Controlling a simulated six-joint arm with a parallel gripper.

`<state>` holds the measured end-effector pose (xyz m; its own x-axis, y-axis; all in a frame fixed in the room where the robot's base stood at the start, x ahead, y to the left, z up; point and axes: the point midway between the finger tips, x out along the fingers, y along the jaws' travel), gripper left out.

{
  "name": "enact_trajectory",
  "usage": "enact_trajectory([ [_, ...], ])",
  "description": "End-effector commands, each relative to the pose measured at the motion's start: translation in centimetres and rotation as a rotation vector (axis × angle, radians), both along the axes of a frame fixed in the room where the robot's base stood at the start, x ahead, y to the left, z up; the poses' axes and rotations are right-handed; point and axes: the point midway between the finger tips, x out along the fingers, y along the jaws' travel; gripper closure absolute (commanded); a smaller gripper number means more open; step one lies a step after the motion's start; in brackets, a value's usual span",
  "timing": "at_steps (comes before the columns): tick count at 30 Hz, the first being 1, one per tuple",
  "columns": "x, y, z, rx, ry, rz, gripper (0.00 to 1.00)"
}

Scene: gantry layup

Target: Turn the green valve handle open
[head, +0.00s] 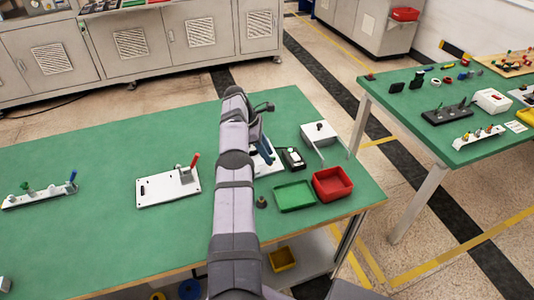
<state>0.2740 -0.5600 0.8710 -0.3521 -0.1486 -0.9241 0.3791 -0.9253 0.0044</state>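A small white manifold (40,196) lies at the left of the green bench. On it stands a small green handle (25,186), the likely green valve handle; it is too small to tell how far it is turned. A blue handle (73,175) stands up at the manifold's right end. My arm reaches up the middle of the head view, well right of the manifold and apart from it. My gripper's fingers are hidden or cannot be told apart behind my wrist, so their opening does not show.
A white plate with a red lever (194,160) lies between the manifold and my arm. Right of my arm are a green tray (295,196), a red bin (332,184) and a white box (319,133). The green bench top (110,170) is clear around the manifold.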

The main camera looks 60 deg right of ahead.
Motion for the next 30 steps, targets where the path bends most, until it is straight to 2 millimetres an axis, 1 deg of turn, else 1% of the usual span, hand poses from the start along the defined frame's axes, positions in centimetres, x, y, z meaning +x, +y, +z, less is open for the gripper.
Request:
enact_trajectory([
  [8,0.0,0.1,-0.1,0.003,0.001,0.000,0.71],
  [14,0.0,0.0,0.7,0.001,0.000,0.001,0.71],
  [17,0.0,0.0,1.7,0.001,0.000,0.000,0.71],
  [21,0.0,0.1,3.8,0.002,0.001,0.000,0.71],
  [30,0.0,0.1,7.4,0.002,0.001,0.000,0.71],
])
